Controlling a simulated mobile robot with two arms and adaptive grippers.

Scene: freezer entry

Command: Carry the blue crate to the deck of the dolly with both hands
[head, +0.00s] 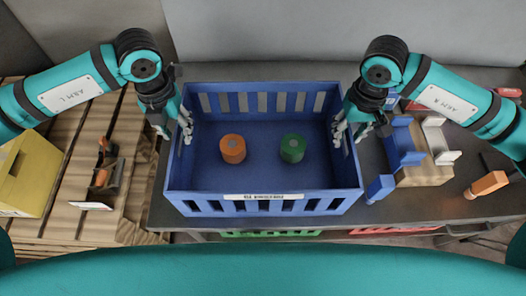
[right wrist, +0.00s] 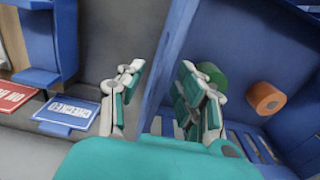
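The blue crate (head: 263,196) stands level on a grey table (head: 300,222) in the middle of the head view. Inside it are an orange cylinder (head: 232,149) and a green cylinder (head: 293,148), standing apart. My left gripper (head: 173,128) is at the crate's left wall, fingers spread on either side of it. My right gripper (head: 353,130) is at the right wall the same way. In the right wrist view, the right fingers (right wrist: 160,100) straddle the blue wall, with a visible gap on the outer side. I cannot identify the dolly or its deck in these views.
Left of the table is a slatted wooden surface (head: 66,150) with a yellow box (head: 28,172) and a tool holder (head: 106,180). Right of the crate are a blue and wooden rack (head: 425,174) and an orange-ended tool (head: 487,184). A green container (head: 270,233) shows below the table's front edge.

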